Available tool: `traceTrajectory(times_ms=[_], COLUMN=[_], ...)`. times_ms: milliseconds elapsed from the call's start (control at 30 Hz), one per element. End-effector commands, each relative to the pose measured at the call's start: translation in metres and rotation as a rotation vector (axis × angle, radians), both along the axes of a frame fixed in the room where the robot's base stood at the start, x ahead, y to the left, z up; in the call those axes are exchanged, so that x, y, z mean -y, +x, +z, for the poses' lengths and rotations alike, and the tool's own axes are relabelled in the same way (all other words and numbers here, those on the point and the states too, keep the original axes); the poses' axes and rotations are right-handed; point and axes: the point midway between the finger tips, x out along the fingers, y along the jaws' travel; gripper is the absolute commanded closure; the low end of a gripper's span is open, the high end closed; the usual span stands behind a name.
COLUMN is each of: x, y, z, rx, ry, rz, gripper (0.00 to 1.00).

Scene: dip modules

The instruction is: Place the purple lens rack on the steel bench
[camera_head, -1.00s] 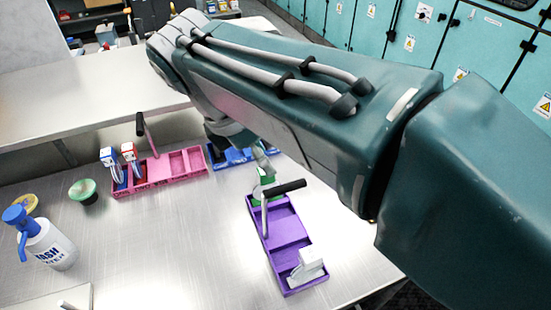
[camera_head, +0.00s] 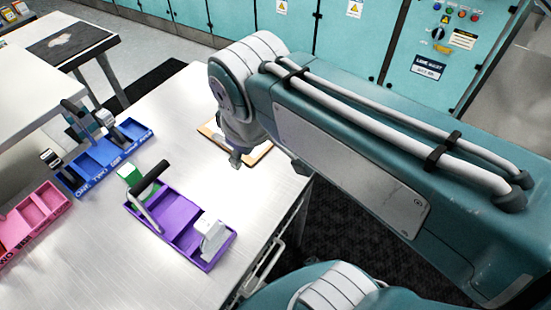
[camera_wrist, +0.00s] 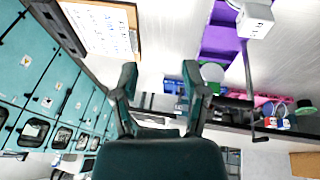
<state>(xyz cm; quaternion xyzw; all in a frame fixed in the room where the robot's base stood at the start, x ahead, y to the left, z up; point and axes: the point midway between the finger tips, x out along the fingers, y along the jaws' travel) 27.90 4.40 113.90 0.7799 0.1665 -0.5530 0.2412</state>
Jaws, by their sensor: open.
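The purple lens rack (camera_head: 178,222) sits flat on the steel bench (camera_head: 75,262), with a dark-gripped bar handle across it. A green block (camera_head: 131,175) is at its far end and a white block (camera_head: 213,236) in its near end. The rack also shows at the top of the wrist view (camera_wrist: 219,38). My gripper (camera_head: 236,160) is to the right of the rack, apart from its handle, above the bench. In the wrist view its two fingers (camera_wrist: 160,84) are spread, with nothing between them.
A blue rack (camera_head: 98,157) and a pink rack (camera_head: 32,212) stand left of the purple one. A board with a pale sheet (camera_head: 256,150) lies behind my gripper; it shows in the wrist view (camera_wrist: 102,27). Bare bench lies in front of the purple rack.

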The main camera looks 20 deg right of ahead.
Motion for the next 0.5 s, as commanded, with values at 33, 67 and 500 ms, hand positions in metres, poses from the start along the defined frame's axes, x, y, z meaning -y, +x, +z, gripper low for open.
traceTrajectory(times_ms=[33, 67, 500], x=[0.015, 0.022, 0.046], y=[-0.009, -0.013, -0.029], z=[-0.008, -0.013, -0.034], rx=[0.037, 0.057, 0.151], ry=[0.058, 0.091, 0.251], rz=[-0.136, -0.210, -0.547], gripper=[0.42, 0.42, 0.42])
